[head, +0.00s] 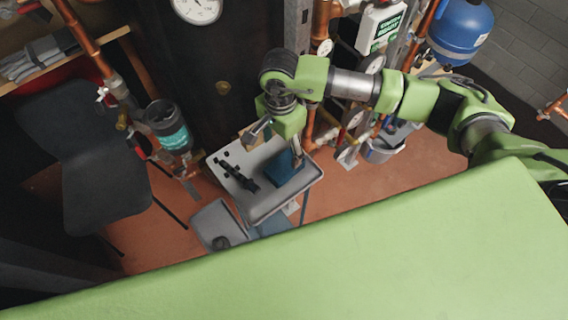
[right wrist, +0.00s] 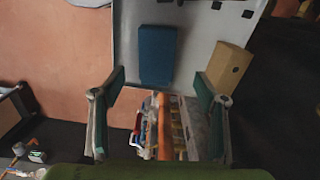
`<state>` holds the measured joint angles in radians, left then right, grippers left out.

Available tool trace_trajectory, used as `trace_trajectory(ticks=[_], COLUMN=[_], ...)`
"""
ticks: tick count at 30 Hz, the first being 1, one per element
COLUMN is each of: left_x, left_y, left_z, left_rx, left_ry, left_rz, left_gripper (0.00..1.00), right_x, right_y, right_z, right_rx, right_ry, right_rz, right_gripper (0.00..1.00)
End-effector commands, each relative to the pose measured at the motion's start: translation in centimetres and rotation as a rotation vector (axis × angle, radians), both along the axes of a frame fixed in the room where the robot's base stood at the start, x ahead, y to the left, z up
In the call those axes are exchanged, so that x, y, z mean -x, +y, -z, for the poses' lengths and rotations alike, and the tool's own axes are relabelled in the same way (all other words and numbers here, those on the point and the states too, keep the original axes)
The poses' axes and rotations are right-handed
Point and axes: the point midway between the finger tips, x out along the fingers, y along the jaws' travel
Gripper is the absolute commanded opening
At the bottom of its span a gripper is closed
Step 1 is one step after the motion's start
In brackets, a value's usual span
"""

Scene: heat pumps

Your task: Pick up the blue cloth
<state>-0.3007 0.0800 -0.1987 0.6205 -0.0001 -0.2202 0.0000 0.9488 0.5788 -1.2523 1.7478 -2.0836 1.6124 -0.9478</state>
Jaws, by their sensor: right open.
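The blue cloth (head: 284,168) is a folded, flat rectangle lying on the grey tray top (head: 262,208) of a small cart. It shows whole in the right wrist view (right wrist: 157,55), near the edge of the tray. My right gripper (head: 277,146) hangs over the tray and partly covers the cloth's upper side in the head view. In the right wrist view my right gripper (right wrist: 160,86) is open, with its fingers spread wider than the cloth and nothing between them. The cloth lies ahead of the fingertips. My left gripper is not in view.
A tan block (right wrist: 229,66) lies on the tray beside the cloth. A black tool (head: 238,177) and small dark pieces lie to the left. A lower shelf (head: 217,222) is below. A dark chair (head: 90,150), copper pipes and a blue tank (head: 461,32) stand around.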

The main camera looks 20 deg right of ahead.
Motion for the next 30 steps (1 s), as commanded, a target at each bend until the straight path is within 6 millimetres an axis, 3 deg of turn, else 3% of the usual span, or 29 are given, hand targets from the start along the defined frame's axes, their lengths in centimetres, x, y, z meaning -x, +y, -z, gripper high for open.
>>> trace_trajectory(ticks=[3, 11, 18, 28, 30], left_x=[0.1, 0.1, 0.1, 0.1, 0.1], left_y=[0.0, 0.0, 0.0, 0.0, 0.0], left_z=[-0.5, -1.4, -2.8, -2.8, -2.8], left_rx=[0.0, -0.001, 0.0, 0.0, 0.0], left_ry=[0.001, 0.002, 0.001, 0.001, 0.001], left_rz=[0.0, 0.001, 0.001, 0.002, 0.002], left_gripper=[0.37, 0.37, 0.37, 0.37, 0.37], right_x=[0.1, 0.3, 0.6, 0.6, 0.6], right_y=[0.0, -0.2, -0.5, -0.6, -0.6], right_z=[1.7, 3.6, 7.1, 8.1, 8.1], right_rx=[-0.001, -0.002, -0.003, -0.004, -0.004], right_ry=[0.003, 0.004, 0.003, 0.0, 0.0], right_rz=[0.002, 0.001, 0.002, 0.0, 0.001], right_gripper=[0.67, 0.67, 0.67, 0.67, 0.48])
